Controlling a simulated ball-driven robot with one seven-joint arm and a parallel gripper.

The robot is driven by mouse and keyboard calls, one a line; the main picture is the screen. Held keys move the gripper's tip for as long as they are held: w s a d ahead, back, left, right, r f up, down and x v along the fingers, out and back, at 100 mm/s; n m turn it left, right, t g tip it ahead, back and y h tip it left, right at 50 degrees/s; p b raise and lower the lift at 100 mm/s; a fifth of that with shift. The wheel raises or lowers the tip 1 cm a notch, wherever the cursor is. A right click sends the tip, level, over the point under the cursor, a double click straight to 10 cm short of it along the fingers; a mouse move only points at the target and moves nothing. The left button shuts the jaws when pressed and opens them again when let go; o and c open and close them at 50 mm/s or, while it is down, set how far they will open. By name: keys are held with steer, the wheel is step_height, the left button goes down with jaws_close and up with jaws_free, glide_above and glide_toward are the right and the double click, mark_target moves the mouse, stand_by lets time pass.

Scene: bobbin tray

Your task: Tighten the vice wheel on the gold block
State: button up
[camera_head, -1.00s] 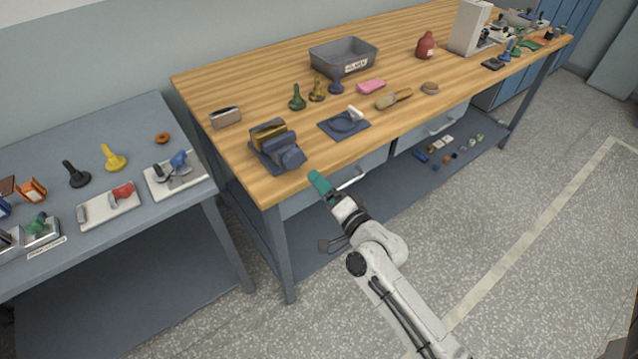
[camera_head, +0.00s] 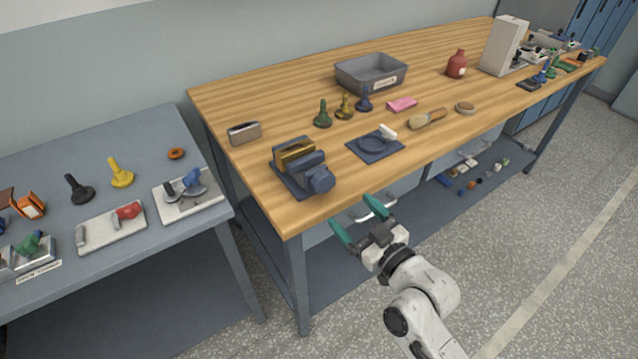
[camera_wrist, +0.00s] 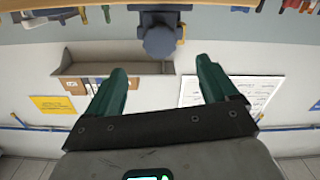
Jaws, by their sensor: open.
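The blue vice (camera_head: 299,176) sits near the front left corner of the wooden bench. The gold block (camera_head: 294,153) lies between its jaws. The vice wheel (camera_head: 320,179) is the dark blue knob on the vice's front side, and it also shows in the wrist view (camera_wrist: 160,40) at the top centre. My gripper (camera_head: 356,214) has green fingers and is open and empty. It is in front of the bench edge, right of and nearer than the wheel, and not touching it. In the wrist view the two fingers (camera_wrist: 160,75) are spread below the wheel.
The wooden bench (camera_head: 240,92) holds a blue mat (camera_head: 361,151), a grey bin (camera_head: 345,82), several coloured pegs and a brush (camera_head: 428,119). A grey side table (camera_head: 120,150) stands left. Floor at right is clear.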

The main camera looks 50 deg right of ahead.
mark_target(326, 184)
steer(key=p+x, duration=0.2)
steer(key=x, duration=0.9)
steer(key=shift+s, duration=0.1)
steer(key=shift+c, duration=0.3)
steer(key=c, duration=1)
steer(key=m+p, duration=0.1)
steer(key=m, duration=0.3)
steer(key=shift+o, duration=0.2)
steer(key=shift+r, duration=0.1)
steer(key=o, duration=1)
